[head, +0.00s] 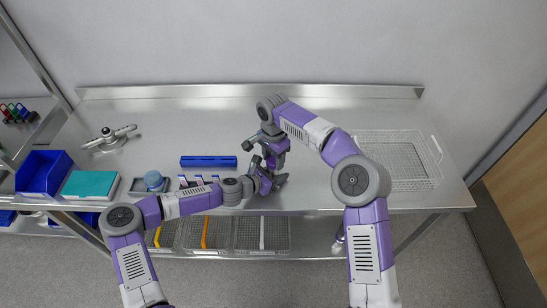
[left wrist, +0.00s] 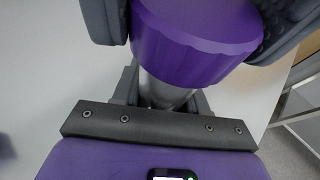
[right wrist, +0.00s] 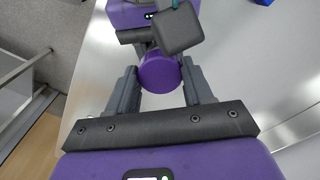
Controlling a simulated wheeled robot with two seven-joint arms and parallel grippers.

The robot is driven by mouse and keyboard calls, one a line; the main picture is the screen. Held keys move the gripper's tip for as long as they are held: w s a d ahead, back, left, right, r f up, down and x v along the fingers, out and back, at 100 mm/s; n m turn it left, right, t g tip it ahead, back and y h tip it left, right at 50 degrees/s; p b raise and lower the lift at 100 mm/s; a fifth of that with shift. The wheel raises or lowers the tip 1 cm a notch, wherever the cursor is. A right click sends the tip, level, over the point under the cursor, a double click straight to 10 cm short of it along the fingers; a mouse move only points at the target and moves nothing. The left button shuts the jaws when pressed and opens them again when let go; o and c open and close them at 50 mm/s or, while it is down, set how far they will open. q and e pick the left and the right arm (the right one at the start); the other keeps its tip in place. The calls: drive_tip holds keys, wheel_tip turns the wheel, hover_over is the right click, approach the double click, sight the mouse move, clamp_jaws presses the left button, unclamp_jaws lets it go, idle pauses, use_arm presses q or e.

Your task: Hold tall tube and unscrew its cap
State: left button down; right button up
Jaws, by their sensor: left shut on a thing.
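The tall tube (left wrist: 165,94) has a grey body and a wide purple cap (left wrist: 195,50). My left gripper (head: 272,182) is shut on the tube below the cap, above the front part of the table. My right gripper (head: 270,160) is at the cap. In the right wrist view the cap (right wrist: 159,75) sits between its fingers, with narrow gaps showing at the sides, so it looks open around the cap. Most of the tube is hidden by the cap and grippers, and the head view does not show it clearly.
A blue rack (head: 208,161) lies just left of the grippers. A wire basket (head: 405,160) is at the right. The back middle of the steel table is clear.

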use_arm(q)
drive_tip(key=shift+a+f, duration=0.1)
drive_tip(key=shift+f, duration=0.15)
use_arm(e)
drive_tip(key=c, duration=0.4)
drive_tip(key=n, duration=0.6)
drive_tip(key=shift+n, duration=0.3)
drive_tip(key=o, duration=1.1)
drive_tip(key=shift+o, duration=0.2)
drive_tip(key=shift+r, duration=0.1)
